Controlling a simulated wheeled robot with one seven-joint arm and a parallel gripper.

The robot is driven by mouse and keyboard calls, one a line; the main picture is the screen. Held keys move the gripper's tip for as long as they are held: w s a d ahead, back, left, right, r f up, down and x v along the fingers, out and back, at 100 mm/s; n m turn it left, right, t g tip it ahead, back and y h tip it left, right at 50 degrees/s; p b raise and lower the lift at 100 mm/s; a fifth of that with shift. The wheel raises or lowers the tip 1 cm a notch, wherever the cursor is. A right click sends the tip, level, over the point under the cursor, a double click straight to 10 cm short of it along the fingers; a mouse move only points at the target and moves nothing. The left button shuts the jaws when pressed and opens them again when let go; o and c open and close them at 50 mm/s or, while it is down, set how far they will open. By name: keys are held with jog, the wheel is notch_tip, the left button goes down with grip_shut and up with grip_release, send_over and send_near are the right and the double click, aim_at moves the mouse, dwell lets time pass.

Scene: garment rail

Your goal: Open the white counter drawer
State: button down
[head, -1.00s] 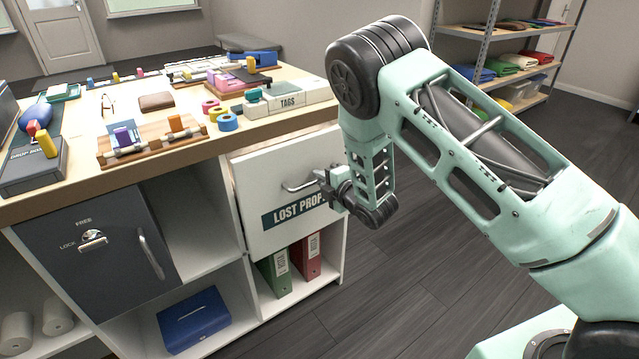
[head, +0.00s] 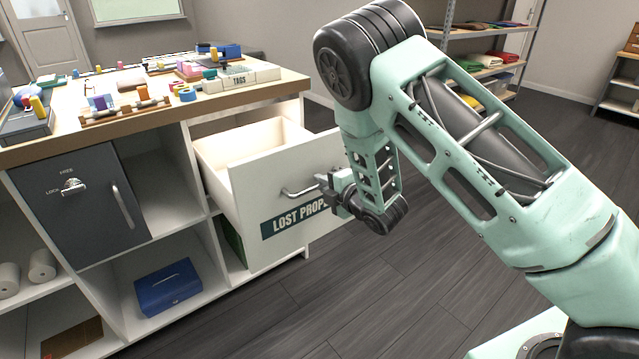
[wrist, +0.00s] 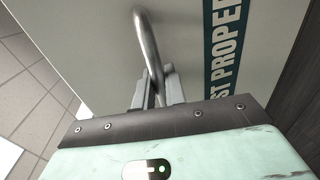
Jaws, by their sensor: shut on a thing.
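The white counter drawer (head: 245,189) stands pulled out from the counter, with its side wall and part of its inside showing. Its front bears a dark "LOST PROP..." label and a metal bar handle (head: 298,191). My gripper (head: 325,183) is shut on the handle at its right part. In the wrist view the handle (wrist: 147,45) runs down between the two fingers of my gripper (wrist: 158,92), and the drawer front (wrist: 105,35) lies close ahead. My forearm hides the drawer front's right edge in the head view.
The counter top (head: 120,115) holds several small items and a "TAGS" box (head: 243,80). A dark locker door (head: 82,205) and a shelf with a blue box (head: 168,287) are left of the drawer. The dark floor (head: 330,310) in front is clear.

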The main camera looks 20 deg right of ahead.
jog(key=shift+s+d, duration=0.1)
jog(key=shift+s, duration=0.3)
jog(key=c, duration=1.8)
grip_release()
jog(key=shift+p+v, duration=3.45)
jog(key=shift+v, duration=5.2)
jog(key=shift+f, duration=0.15)
